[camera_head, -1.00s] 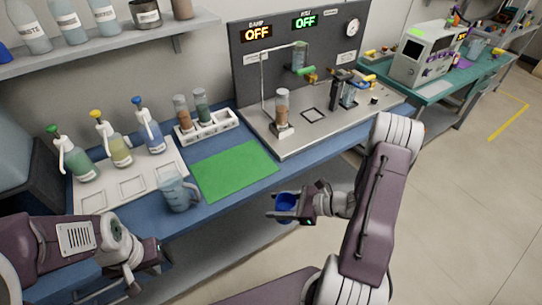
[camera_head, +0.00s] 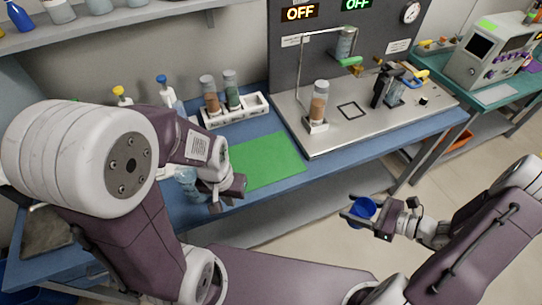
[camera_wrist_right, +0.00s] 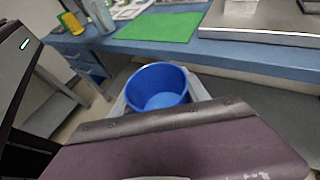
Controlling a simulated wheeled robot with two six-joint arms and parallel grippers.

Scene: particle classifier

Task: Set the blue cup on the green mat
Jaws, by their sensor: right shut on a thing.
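The blue cup (camera_head: 364,208) is in the fingers of my right gripper (camera_head: 353,208), held in the air in front of the bench. In the right wrist view the cup (camera_wrist_right: 157,88) shows its open mouth and appears empty. The green mat (camera_head: 268,162) lies flat and bare on the blue bench top, up and left of the cup. It also shows beyond the cup in the right wrist view (camera_wrist_right: 158,27). My left gripper (camera_head: 217,203) is at the mat's lower left, close to the beaker; its opening is not clear.
A clear beaker (camera_head: 186,182) stands left of the mat, partly hidden by my left arm. A white rack (camera_head: 236,113) with two tubes stands behind the mat. A steel platform (camera_head: 335,136) with equipment is to its right. Pump bottles are partly hidden behind my left arm.

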